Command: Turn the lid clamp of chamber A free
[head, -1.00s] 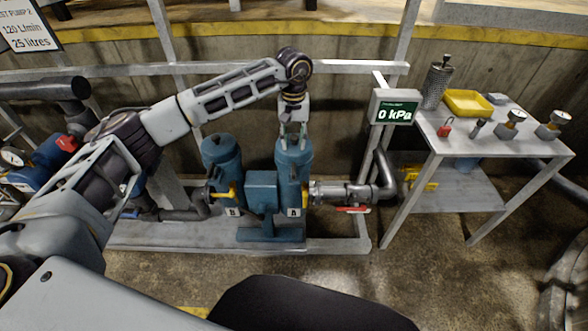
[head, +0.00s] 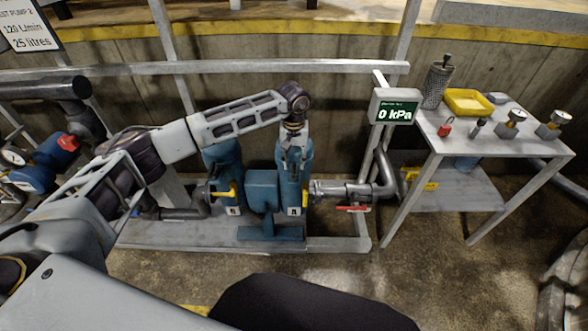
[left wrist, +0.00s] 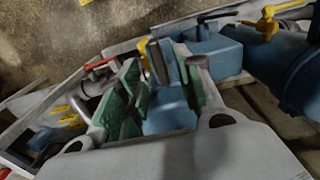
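Chamber A (head: 305,170) is the right one of two upright blue cylinders in the head view, with a white tag marked A (head: 294,211). My left gripper (head: 293,172) points down in front of its upper part and covers much of its top. In the left wrist view my green-padded fingers (left wrist: 160,92) stand apart, with the blue chamber (left wrist: 172,115) showing between them. A dark upright piece (left wrist: 157,62), perhaps the lid clamp, shows between the far ends of the fingers; I cannot tell whether they touch it. My right gripper is not in view.
Chamber B (head: 224,170) stands to the left. A pipe with a red-handled valve (head: 352,208) runs right from chamber A. The display (head: 395,108) reads 0 kPa. A grey table (head: 470,150) with a yellow tray (head: 467,102) and small parts stands at right.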

